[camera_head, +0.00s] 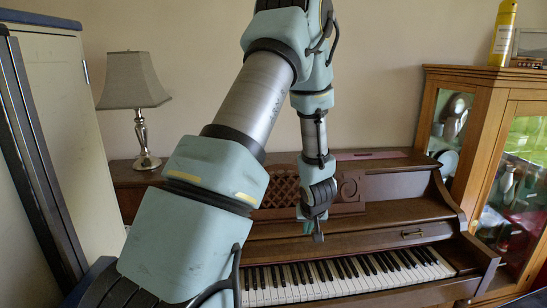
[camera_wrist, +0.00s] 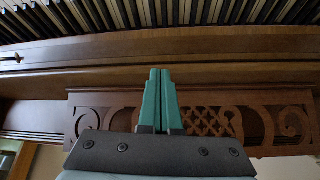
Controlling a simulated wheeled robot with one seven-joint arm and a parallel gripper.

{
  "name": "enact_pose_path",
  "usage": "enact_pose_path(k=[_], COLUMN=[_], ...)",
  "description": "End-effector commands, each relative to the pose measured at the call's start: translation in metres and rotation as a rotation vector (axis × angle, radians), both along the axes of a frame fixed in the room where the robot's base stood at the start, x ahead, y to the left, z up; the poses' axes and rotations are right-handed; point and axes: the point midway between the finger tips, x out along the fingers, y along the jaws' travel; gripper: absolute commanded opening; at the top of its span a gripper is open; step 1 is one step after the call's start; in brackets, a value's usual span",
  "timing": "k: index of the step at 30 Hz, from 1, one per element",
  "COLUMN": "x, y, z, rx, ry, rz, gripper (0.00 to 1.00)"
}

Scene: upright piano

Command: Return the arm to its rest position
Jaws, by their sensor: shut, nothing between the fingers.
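My gripper (camera_head: 318,238) hangs at the end of my raised arm, pointing down in front of the piano's music panel and above the keys. In the wrist view its two teal fingers (camera_wrist: 160,72) are together with nothing between them. The upright piano (camera_head: 385,236) stands open against the wall, with its keyboard (camera_head: 345,278) showing below the gripper. The wrist view shows the carved panel (camera_wrist: 255,122) behind the fingers and the keys (camera_wrist: 200,12) at the top, upside down. My arm hides part of the piano's left side.
A lamp (camera_head: 136,85) stands on a dark wooden surface at the left, near a pale cabinet (camera_head: 75,120). A glass-fronted wooden cabinet (camera_head: 488,110) stands at the right, with a yellow bottle (camera_head: 503,35) on top. A flat pinkish object (camera_head: 368,155) lies on the piano top.

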Motion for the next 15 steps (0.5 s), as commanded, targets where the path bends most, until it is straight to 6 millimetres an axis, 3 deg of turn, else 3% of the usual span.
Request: enact_pose_path(k=[1,6,10,15], x=[-0.004,-0.041,-0.085,-0.141], y=[0.011,0.05,0.09,0.14], z=[0.02,0.07,0.099,0.121], rx=[-0.038,-0.108,-0.104,-0.052], ry=[0.016,0.117,0.21,0.315], rz=[-0.013,-0.064,-0.083,-0.073], gripper=[0.0,0.0,0.0,0.0])
